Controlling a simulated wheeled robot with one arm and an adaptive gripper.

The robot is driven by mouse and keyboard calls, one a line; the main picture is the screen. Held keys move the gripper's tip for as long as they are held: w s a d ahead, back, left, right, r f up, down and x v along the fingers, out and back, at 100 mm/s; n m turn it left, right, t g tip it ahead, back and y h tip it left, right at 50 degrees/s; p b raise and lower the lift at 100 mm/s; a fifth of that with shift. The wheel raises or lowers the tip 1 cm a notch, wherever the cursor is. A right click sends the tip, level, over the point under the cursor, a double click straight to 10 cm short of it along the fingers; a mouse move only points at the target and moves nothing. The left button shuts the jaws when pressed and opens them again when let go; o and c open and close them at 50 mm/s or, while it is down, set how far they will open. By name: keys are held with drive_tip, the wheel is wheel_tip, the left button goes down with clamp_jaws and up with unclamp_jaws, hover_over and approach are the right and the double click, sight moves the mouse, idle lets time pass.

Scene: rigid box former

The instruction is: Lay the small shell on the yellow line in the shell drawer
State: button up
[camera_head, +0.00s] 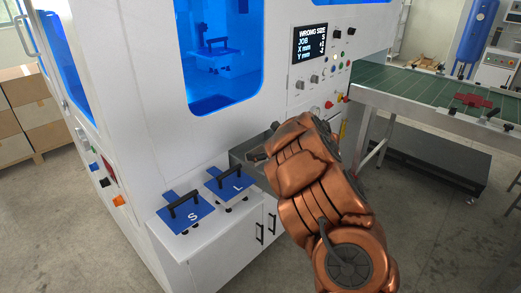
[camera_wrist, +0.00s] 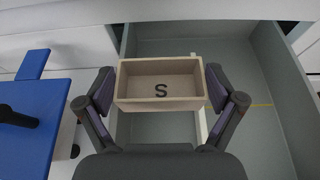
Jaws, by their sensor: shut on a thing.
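The small shell (camera_wrist: 160,103) is a pale, open box marked S. In the wrist view my gripper (camera_wrist: 161,82) is shut on it, one finger at each side. It is over the left part of the open grey shell drawer (camera_wrist: 228,150), and I cannot tell how high. The yellow line (camera_wrist: 262,105) is a short stripe on the drawer floor, right of the gripper. A pale strip (camera_wrist: 202,125) runs along the drawer between shell and line. In the head view the drawer (camera_head: 242,155) shows partly; my arm hides the shell and most of the gripper.
Blue plates with black handles, S (camera_head: 186,219) and L (camera_head: 230,187), sit on a white ledge left of the drawer. A blue plate (camera_wrist: 35,125) fills the wrist view's left side. The machine's screen (camera_head: 312,43) reads WRONG SIZE. A green conveyor (camera_head: 430,92) stands at right.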

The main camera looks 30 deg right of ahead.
drive_tip(key=o, duration=0.6)
drive_tip(key=v, duration=1.2)
drive_tip(key=shift+s, duration=0.1)
